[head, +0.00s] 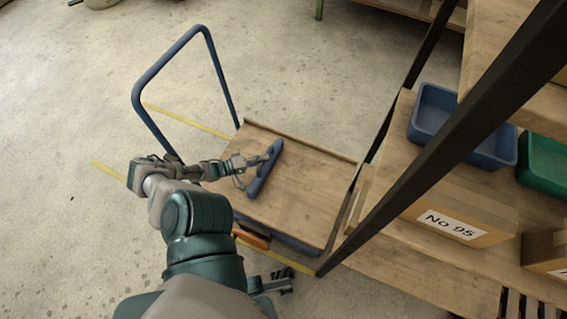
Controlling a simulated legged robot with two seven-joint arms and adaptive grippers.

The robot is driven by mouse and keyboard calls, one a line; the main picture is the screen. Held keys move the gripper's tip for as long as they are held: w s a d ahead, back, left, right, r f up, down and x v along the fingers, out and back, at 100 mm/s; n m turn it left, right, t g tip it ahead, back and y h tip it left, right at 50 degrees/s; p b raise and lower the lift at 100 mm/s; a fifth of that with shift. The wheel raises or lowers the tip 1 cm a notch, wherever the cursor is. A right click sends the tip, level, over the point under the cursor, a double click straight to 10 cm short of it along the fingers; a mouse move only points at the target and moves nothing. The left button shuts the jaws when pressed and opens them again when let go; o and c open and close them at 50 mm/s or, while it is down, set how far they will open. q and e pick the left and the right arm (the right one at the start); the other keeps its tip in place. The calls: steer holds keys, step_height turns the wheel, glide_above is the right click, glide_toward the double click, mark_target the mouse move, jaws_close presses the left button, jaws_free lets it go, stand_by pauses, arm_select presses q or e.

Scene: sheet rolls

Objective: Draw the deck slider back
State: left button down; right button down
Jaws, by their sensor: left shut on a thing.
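The deck slider (263,173) is a blue bar lying across the wooden deck (305,195) of a cart, with a short stem toward my gripper. My left gripper (246,163) reaches in from the left over the deck and is shut on the slider's stem. The fingertips are small in the picture and partly merge with the slider.
The cart's blue push handle (150,75) stands at the deck's far left. A dark rack post (450,130) and shelving close off the right, with a blue bin (430,112), a green bin (545,165) and a box labelled No 95 (470,205). Yellow lines mark the floor.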

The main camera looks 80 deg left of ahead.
arm_select(q)
steer(key=shift+s+a+f, duration=0.2)
steer(key=shift+s+a, duration=0.35)
steer(key=shift+s, duration=0.25)
steer(key=c, duration=1.2)
jaws_free()
steer(key=shift+o, duration=0.5)
steer(key=shift+w, duration=0.1)
